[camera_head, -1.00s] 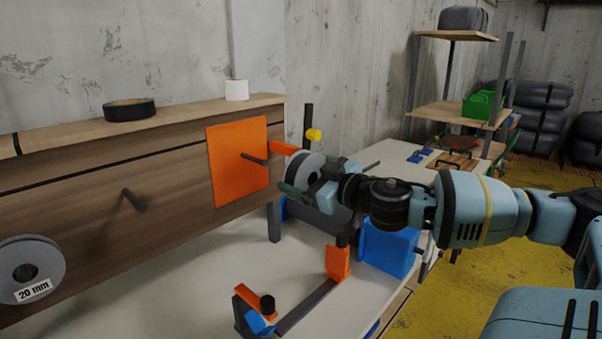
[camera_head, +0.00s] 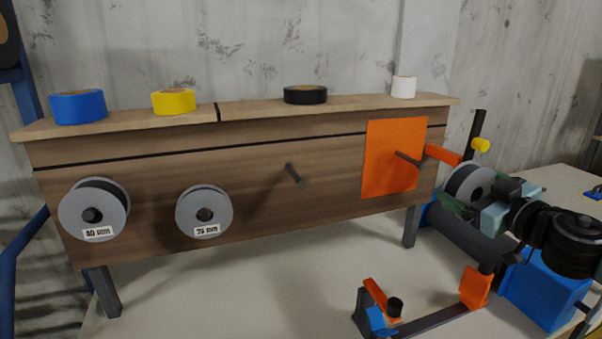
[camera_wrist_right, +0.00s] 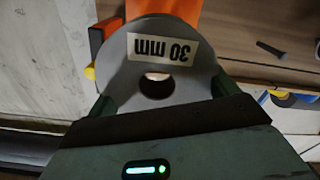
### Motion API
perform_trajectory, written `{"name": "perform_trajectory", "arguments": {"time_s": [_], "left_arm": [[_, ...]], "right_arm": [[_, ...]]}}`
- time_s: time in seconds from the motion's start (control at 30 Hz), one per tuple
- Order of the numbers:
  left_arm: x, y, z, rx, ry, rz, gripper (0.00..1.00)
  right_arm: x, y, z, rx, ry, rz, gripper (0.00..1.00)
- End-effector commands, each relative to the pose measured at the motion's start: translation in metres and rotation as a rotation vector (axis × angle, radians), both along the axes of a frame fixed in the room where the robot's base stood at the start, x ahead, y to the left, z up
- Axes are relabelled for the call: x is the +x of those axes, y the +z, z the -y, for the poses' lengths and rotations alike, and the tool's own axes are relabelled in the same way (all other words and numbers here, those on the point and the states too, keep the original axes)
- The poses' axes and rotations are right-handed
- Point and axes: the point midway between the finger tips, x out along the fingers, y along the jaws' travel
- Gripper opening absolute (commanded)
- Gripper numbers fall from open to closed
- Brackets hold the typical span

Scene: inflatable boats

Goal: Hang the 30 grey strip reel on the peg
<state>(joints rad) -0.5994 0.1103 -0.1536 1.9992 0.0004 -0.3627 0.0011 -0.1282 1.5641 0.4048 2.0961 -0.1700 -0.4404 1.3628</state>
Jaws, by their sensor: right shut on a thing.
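The grey strip reel (camera_head: 476,180) is in my right gripper (camera_head: 468,193) at the right of the head view. In the right wrist view the reel (camera_wrist_right: 120,75) shows an upside-down "30 mm" label and a dark centre hole. My green fingers are shut on its sides. A bare dark peg (camera_head: 293,174) sticks out of the wooden board (camera_head: 250,165). Another bare peg (camera_head: 408,159) stands out in front of the orange panel (camera_head: 385,168). The held reel is right of both pegs, apart from them. My left gripper is not in view.
A "40 mm" reel (camera_head: 75,212) and a second reel (camera_head: 187,215), whose label is hard to read, hang at left. Blue (camera_head: 78,108), yellow (camera_head: 174,103), black (camera_head: 305,96) and white (camera_head: 403,88) rolls stand on the shelf top. An orange-and-blue fixture (camera_head: 430,318) stands on the table below.

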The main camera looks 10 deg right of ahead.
Motion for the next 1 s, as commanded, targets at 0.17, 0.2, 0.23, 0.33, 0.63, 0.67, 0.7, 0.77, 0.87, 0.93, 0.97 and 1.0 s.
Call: {"name": "perform_trajectory", "arguments": {"time_s": [0.17, 0.2, 0.23, 0.33, 0.63, 0.67, 0.7, 0.77, 0.87, 0.93, 0.97, 1.0], "left_arm": [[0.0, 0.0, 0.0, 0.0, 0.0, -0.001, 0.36], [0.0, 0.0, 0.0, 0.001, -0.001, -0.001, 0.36], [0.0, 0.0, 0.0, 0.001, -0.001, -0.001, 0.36], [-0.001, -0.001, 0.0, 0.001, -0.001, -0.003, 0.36], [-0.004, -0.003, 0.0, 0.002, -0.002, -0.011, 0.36], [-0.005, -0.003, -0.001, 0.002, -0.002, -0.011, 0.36], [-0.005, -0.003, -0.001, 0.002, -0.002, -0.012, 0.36], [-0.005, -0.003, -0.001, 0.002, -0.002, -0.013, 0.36], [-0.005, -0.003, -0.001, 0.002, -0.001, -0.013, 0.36], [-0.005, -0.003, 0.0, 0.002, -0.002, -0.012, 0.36], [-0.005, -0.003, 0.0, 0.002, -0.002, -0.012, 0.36], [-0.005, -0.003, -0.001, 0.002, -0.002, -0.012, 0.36]], "right_arm": [[-0.002, -0.004, 0.001, 0.0, -0.004, 0.001, 0.55], [-0.003, -0.01, 0.002, 0.002, -0.006, 0.0, 0.55], [-0.005, -0.015, 0.003, 0.002, -0.009, 0.0, 0.55], [-0.015, -0.041, 0.007, 0.008, -0.023, 0.001, 0.55], [-0.053, -0.13, -0.006, 0.012, -0.05, 0.0, 0.55], [-0.058, -0.139, -0.009, 0.013, -0.052, 0.0, 0.55], [-0.063, -0.151, -0.015, 0.012, -0.052, -0.001, 0.55], [-0.073, -0.167, -0.024, 0.011, -0.054, 0.001, 0.55], [-0.089, -0.193, -0.045, 0.011, -0.054, 0.0, 0.55], [-0.1, -0.209, -0.063, 0.011, -0.054, 0.001, 0.55], [-0.106, -0.215, -0.072, 0.012, -0.053, 0.0, 0.55], [-0.113, -0.223, -0.085, 0.012, -0.053, 0.0, 0.55]]}}
